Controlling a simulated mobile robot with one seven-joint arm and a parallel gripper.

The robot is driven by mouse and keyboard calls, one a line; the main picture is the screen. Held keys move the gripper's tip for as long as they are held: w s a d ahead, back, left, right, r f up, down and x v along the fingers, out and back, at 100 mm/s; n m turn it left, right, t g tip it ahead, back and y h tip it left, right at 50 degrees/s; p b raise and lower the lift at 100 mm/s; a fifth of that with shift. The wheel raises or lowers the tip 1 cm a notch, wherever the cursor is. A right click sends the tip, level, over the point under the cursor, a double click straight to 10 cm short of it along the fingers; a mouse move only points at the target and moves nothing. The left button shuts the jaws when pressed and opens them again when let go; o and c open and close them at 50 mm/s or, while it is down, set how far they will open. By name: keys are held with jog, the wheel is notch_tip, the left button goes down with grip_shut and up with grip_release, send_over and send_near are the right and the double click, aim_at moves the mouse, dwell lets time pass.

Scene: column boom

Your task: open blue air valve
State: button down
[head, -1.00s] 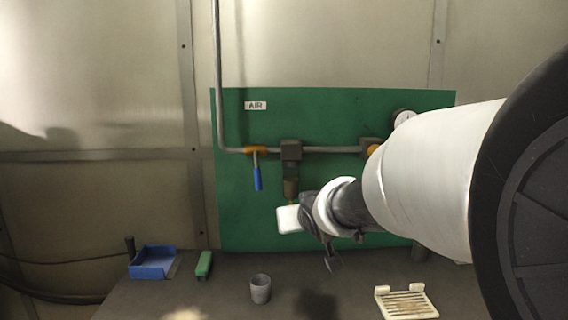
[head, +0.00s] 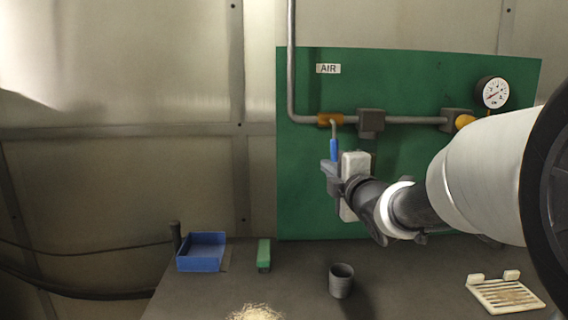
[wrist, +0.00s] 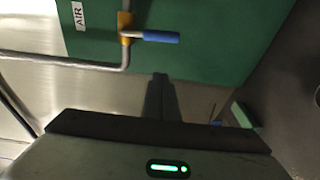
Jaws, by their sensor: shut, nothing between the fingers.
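The blue air valve handle (head: 334,149) hangs straight down from an orange valve body (head: 330,119) on the grey pipe, crosswise to the pipe's horizontal run. In the wrist view the blue handle (wrist: 161,37) shows whole, pointing right in that turned picture. My gripper (head: 330,170) is just below the handle in the head view and seems to cover its lower tip. In the wrist view the shut, empty fingers (wrist: 160,84) stand apart from the handle in the picture. Whether they touch it or how deep the gap is, I cannot tell.
The green panel (head: 440,75) carries the AIR label (head: 328,69), a gauge (head: 492,92) and a second orange fitting (head: 465,122). On the bench below are a blue bin (head: 202,252), a green block (head: 264,254), a grey cup (head: 341,281) and a pale slatted tray (head: 505,293).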

aim_at(334, 142)
jog(key=w+d, duration=0.2)
jog(key=w, duration=0.7)
jog(key=shift+w+n+p, duration=0.3)
jog(key=shift+w, duration=0.05)
jog(key=shift+d+f, duration=0.1)
jog(key=shift+f, duration=0.05)
